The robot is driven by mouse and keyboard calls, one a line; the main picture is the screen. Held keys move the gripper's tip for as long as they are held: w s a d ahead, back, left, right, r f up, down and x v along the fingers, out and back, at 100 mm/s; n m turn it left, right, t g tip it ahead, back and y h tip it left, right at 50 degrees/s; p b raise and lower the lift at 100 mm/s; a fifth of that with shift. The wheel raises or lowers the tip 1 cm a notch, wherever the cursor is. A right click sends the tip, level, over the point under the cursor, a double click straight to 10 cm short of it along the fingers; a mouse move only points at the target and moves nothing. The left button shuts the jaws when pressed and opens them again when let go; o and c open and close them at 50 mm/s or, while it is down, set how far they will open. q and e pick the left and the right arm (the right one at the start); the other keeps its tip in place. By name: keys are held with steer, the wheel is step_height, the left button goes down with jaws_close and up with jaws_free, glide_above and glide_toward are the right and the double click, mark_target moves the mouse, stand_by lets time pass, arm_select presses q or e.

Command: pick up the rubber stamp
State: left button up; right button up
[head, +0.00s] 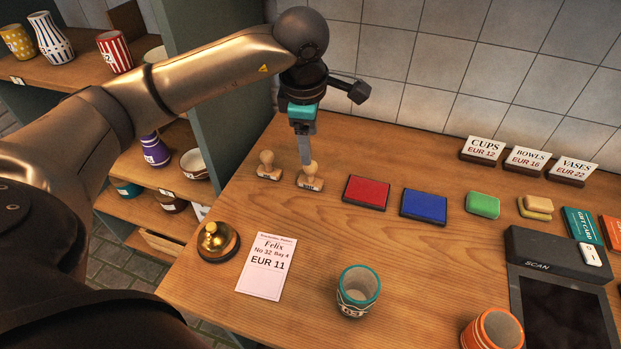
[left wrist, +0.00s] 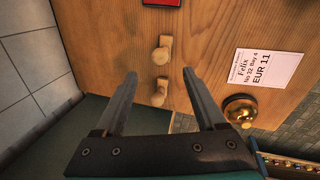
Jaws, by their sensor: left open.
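Two wooden rubber stamps with round knob handles stand upright on the counter. The right stamp (head: 311,183) is beside the red ink pad, and the left stamp (head: 268,171) is nearer the counter's left edge. My left gripper (head: 304,160) points down at the right stamp, its fingers overlapping that handle in the head view. In the left wrist view the gripper (left wrist: 160,76) is open and empty. The right stamp (left wrist: 163,51) and the left stamp (left wrist: 160,94) show in line with the gap between the fingers. I cannot tell the exact height above them.
A red ink pad (head: 366,193) and blue ink pad (head: 424,204) lie right of the stamps. A brass bell (head: 216,240), price slip (head: 266,266), teal-rimmed cup (head: 357,292) and orange cup (head: 493,329) are nearer the front. A tiled wall (head: 440,60) stands behind.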

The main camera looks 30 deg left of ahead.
mark_target(310, 167)
arm_select(q)
steer(key=x, duration=1)
steer(key=shift+a, duration=0.1)
jaws_close()
stand_by(0.3)
